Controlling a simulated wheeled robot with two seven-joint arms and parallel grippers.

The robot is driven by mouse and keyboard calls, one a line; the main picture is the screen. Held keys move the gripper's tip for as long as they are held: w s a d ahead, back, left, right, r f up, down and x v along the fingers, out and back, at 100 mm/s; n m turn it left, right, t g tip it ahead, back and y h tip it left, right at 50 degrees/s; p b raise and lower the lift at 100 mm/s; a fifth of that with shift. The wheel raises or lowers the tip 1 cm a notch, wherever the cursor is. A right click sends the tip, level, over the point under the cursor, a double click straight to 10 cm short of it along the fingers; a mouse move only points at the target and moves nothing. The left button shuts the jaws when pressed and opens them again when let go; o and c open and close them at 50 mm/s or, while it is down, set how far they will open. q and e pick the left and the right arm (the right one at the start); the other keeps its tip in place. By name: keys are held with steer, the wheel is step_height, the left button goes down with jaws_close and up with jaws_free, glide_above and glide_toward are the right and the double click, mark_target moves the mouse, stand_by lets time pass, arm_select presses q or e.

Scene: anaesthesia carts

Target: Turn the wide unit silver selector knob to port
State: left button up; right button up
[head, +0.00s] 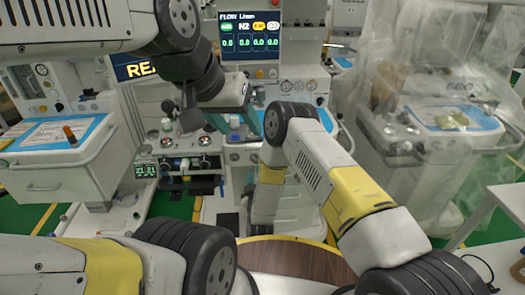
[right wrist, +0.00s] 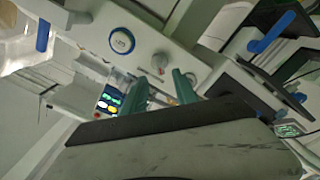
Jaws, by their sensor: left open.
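A silver-grey round knob (right wrist: 159,60) sits on a pale panel in the right wrist view, below and right of a blue-ringed gauge (right wrist: 122,41). Which way it points is too small to tell. My right gripper (right wrist: 160,77) has its two teal fingers apart, with the knob seen just beyond and between the tips; contact cannot be told. In the head view my own arm hides the right fingers. My left gripper (head: 233,121) is open and empty in front of the middle unit (head: 300,72), under its flow display. I cannot make out the selector knob in the head view.
A cart with a blue-edged tray (head: 62,133) stands at left. A plastic-draped cart (head: 425,70) stands at right. A round brown table top (head: 290,258) lies low in front of me, and a white table edge (head: 508,205) is at far right.

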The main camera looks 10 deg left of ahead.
mark_target(254, 161)
steer(key=x, duration=0.6)
steer(key=shift+w, duration=0.15)
steer(key=shift+c, duration=0.4)
jaws_close()
